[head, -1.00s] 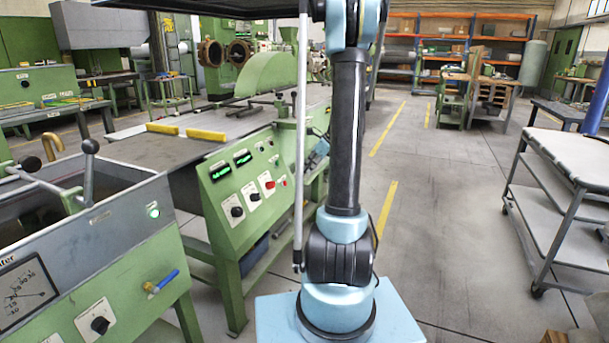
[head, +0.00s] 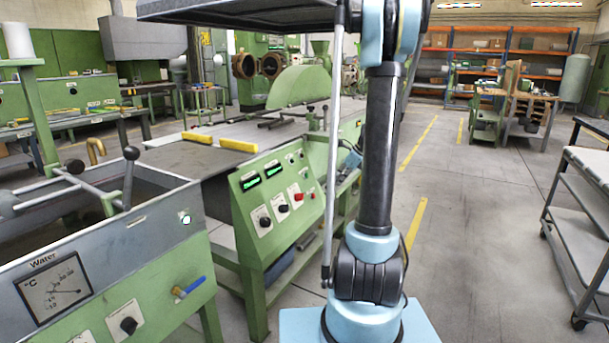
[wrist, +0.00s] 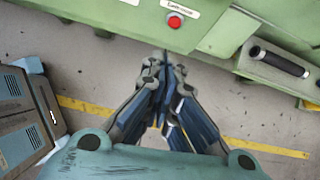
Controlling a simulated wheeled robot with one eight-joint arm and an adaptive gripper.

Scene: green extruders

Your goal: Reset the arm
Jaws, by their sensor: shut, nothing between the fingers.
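My gripper (wrist: 165,75) shows in the wrist view, with its fingers together and nothing between them. It hangs over the grey floor, close to the edge of a green machine that has a red button (wrist: 175,21). In the head view my blue and black arm stands upright right of the middle. My gripper is not visible in the head view.
A green control panel (head: 275,190) stands left of my arm. A water tank unit (head: 110,250) is at the near left. A grey trolley (head: 585,215) stands at the right. Clear floor (head: 470,220) with yellow lines lies between trolley and arm.

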